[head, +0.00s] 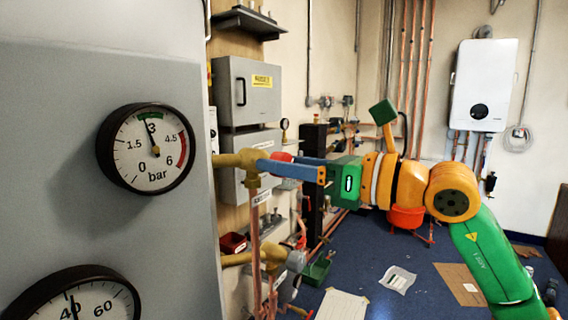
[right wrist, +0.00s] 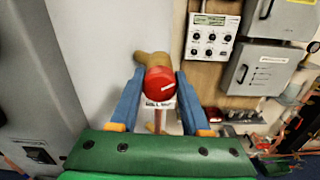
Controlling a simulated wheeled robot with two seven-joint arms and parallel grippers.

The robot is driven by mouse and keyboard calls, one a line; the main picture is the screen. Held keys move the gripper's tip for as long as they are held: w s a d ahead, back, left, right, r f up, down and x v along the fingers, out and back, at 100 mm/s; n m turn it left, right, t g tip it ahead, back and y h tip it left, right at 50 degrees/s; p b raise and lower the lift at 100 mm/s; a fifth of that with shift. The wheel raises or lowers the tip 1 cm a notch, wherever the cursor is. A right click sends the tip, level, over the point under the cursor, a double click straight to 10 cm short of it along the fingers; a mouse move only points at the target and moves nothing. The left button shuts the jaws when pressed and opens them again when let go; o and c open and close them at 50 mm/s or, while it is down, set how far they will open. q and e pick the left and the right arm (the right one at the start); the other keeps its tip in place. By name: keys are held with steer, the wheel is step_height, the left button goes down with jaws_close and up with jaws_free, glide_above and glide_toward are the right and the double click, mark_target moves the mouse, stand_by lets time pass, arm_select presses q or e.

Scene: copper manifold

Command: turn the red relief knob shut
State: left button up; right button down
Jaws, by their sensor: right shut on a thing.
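The red relief knob (head: 282,157) sits on the end of a brass valve body (head: 240,160) and is partly hidden by my fingers in the head view. In the right wrist view the round red knob (right wrist: 160,83) faces me, with a pale mark on its face and a label below it. My right gripper (head: 268,164) reaches in from the right with its blue fingers on both sides of the knob. In the right wrist view the gripper (right wrist: 159,88) is shut on the knob. My left gripper is not in view.
A bar gauge (head: 150,148) on the grey panel at left has its needle near 3. A second gauge (head: 75,297) shows below it. Grey boxes (head: 247,90) hang on the wall behind the valve. Cardboard (head: 459,284) and papers (head: 342,305) lie on the blue floor.

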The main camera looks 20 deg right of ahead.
steer(key=n, duration=0.6)
steer(key=shift+n, duration=0.3)
steer(key=n, duration=0.5)
steer(key=shift+n, duration=0.3)
stand_by(0.3)
steer(key=c, duration=0.6)
jaws_free()
steer(key=shift+c, duration=0.2)
steer(key=shift+o, duration=1.3)
steer(key=shift+a, duration=0.1)
steer(key=shift+f, duration=0.1)
